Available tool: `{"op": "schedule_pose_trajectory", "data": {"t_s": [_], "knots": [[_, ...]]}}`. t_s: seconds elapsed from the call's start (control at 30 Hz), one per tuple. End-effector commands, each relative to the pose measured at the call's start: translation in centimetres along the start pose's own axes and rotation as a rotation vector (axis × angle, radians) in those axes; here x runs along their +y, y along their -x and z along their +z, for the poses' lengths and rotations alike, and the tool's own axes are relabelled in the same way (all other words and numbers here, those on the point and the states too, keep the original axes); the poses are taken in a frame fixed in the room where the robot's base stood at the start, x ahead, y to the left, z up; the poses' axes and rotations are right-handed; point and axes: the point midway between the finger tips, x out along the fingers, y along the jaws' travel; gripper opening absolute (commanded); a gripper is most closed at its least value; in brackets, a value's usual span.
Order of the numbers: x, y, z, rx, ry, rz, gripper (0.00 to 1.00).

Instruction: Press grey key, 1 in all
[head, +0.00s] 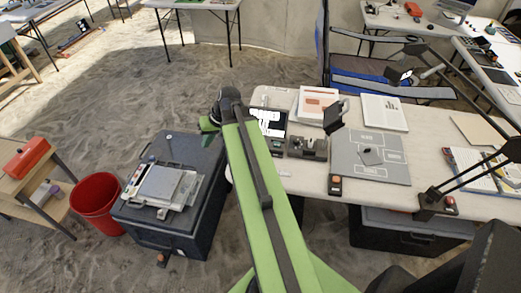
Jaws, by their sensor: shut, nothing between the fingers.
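I cannot make out a grey key for certain. A small dark box with an orange top (335,184) sits near the front edge of the table (300,184). A dark grey device (308,149) stands further back, with a dark upright plate (334,115) just behind it. A dark panel with a white pattern (270,122) lies left of these, partly behind my arm. My green arm rises from the bottom middle and bends at its dark joint beside the table's left end. My gripper does not show; it seems hidden beyond the arm.
A grey board (388,170) and papers (383,113) lie on the table. A black lamp arm (462,188) stands at right. A dark case with trays (160,235) and a red bucket (95,190) stand at left.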

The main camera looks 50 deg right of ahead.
Motion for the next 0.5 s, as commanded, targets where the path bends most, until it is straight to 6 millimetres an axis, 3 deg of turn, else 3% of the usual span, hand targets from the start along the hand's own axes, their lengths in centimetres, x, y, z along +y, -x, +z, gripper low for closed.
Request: {"op": "schedule_pose_trajectory", "data": {"t_s": [0.03, 0.2, 0.33, 0.5], "knots": [[4.3, 0.2, -0.7, 0.063, -0.049, -0.018, 0.00], [14.4, 3.9, -2.1, 0.259, -0.155, -0.063, 0.00], [19.6, 6.3, -2.1, 0.362, -0.205, -0.070, 0.00], [22.2, 7.9, -2.0, 0.420, -0.229, -0.072, 0.00]]}}
